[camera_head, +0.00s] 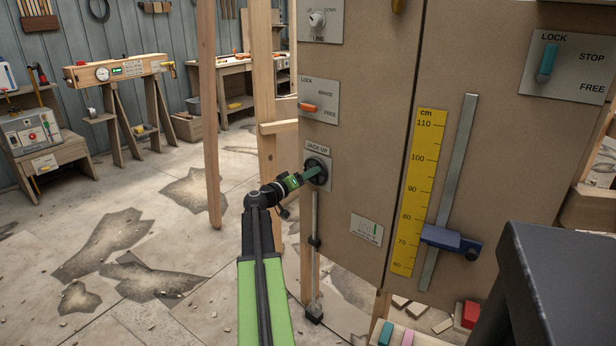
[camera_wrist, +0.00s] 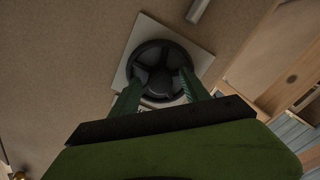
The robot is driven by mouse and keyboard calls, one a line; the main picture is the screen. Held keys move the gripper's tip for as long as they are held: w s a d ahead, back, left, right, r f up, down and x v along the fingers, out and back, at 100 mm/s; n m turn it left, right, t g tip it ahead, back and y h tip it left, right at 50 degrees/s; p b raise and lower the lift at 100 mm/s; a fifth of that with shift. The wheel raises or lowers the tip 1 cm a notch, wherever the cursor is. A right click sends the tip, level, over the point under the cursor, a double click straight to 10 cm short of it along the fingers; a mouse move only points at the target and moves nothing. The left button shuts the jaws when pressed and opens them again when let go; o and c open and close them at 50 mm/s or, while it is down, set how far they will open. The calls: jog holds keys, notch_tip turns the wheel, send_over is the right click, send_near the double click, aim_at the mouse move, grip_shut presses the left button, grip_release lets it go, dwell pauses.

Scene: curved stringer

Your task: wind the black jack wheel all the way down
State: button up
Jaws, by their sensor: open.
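The black jack wheel (camera_head: 317,168) sits on a pale plate marked JACK UP on the brown panel. In the wrist view the black wheel (camera_wrist: 160,68) shows its rim and spokes, with the square plate behind it. My gripper (camera_head: 312,173) is right at the wheel, reaching it from the left. In the wrist view my gripper (camera_wrist: 158,88) has its two green fingers apart, one on each side of the wheel's lower part. Whether the fingers touch the rim I cannot tell. A vertical rod (camera_head: 315,240) with a dark slider runs down below the wheel.
A yellow cm scale (camera_head: 418,190) and a grey rail with a blue slider (camera_head: 450,240) are on the panel to the right. An orange lever (camera_head: 322,107) is above the wheel. A dark block (camera_head: 560,280) fills the lower right. Wooden posts (camera_head: 208,120) stand to the left.

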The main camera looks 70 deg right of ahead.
grip_shut()
dwell(0.4)
jog(key=shift+n, duration=0.3)
jog(key=shift+n, duration=3.1)
grip_release()
